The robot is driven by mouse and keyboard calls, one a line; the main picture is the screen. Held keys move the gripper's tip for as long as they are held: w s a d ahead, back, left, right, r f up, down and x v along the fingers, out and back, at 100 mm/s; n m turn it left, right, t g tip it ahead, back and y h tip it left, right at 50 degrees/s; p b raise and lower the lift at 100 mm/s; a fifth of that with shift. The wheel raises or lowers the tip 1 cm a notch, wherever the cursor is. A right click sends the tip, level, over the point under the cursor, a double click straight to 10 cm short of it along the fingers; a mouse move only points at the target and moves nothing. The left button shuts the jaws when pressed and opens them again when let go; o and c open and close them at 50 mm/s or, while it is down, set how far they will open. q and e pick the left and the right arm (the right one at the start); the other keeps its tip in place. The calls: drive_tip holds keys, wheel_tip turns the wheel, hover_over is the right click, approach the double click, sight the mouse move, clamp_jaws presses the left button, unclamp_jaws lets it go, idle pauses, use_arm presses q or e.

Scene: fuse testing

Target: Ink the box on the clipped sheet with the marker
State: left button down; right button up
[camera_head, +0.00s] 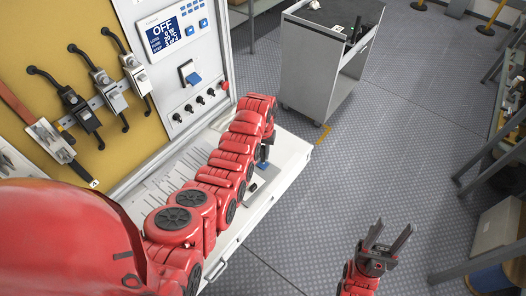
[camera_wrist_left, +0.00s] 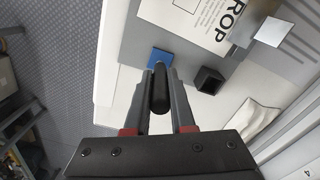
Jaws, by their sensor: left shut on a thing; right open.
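My left gripper (camera_wrist_left: 160,95) is shut on the dark, rounded marker (camera_wrist_left: 160,88), which stands out between the fingertips in the left wrist view. The white sheet (camera_wrist_left: 215,20) with large letters "ROP" lies on a grey board (camera_wrist_left: 135,40) above the fingertips in that view. An outlined box (camera_wrist_left: 187,4) on the sheet is cut by the top edge. A shiny metal clip (camera_wrist_left: 270,32) sits at the sheet's right side. In the head view my red left arm hides most of the sheet and the left gripper. My right gripper (camera_head: 386,240) is open and empty over the floor.
A blue block (camera_wrist_left: 160,57) and a black square cup (camera_wrist_left: 208,78) sit near the fingertips. A grey cabinet (camera_head: 315,75) stands beyond; floor around my right gripper is clear.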

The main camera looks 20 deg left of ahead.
sight(263, 147)
use_arm(q)
drive_tip(key=shift+f+b, duration=0.4)
drive_tip(key=shift+f, duration=0.05)
idle(1.0)
drive_tip(key=shift+s+f, duration=0.1)
idle(1.2)
drive_tip(key=shift+r+p, duration=0.55)
drive_tip(key=shift+r, duration=0.95)
drive_tip(key=shift+r+p, duration=0.55)
drive_tip(key=shift+r, duration=1.5)
